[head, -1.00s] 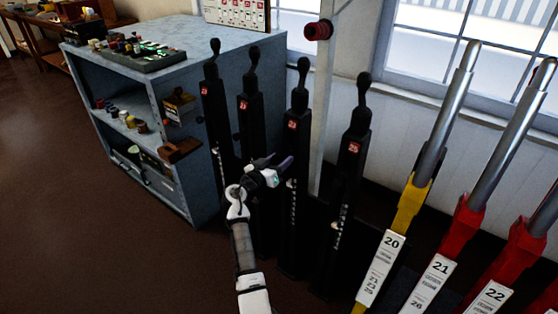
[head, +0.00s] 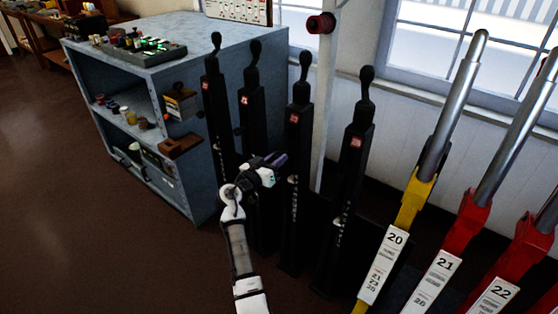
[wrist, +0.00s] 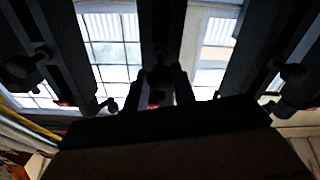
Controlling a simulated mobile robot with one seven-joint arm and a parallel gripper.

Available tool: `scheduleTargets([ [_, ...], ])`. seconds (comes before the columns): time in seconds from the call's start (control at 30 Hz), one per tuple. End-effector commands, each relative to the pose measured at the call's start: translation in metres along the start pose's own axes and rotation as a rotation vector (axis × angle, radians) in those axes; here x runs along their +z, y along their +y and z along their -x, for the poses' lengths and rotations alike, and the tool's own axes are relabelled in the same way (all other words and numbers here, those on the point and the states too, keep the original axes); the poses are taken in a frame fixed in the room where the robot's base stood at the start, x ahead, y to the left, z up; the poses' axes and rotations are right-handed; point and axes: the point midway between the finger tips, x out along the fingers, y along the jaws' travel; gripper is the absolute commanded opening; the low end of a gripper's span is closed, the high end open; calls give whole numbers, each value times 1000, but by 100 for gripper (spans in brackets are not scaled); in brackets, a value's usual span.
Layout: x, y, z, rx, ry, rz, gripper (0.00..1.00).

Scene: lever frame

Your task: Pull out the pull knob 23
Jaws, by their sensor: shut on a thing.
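Several black posts with upright handles stand in a row in the head view, each with a small red number label. The labels are too small to read surely. My gripper (head: 276,160) is at the third post from the left (head: 297,150), on its near left side. In the wrist view the dark fingers (wrist: 160,88) close around a round pull knob (wrist: 158,74) on the middle post. The knob is shadowed and partly hidden by the fingers. Similar knobs show apart at the left (wrist: 25,68) and right (wrist: 290,72).
A grey-blue shelf cabinet (head: 180,60) stands left of the posts. A yellow lever labelled 20 (head: 419,195) and red levers 21 (head: 470,215) and 22 (head: 530,240) stand to the right. The brown floor (head: 90,220) at the left is clear.

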Motion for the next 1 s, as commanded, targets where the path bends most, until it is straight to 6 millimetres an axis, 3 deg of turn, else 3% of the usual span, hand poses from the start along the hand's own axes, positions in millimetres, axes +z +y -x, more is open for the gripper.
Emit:
scheduleTargets([
  [0.2,2,-1,3,0,-5,5,0],
  [0.23,3,-1,3,0,-5,5,29],
  [0.4,2,-1,3,0,-4,4,48],
  [0.77,3,-2,9,0,-3,4,48],
  [1.0,5,-3,54,-3,-3,3,48],
])
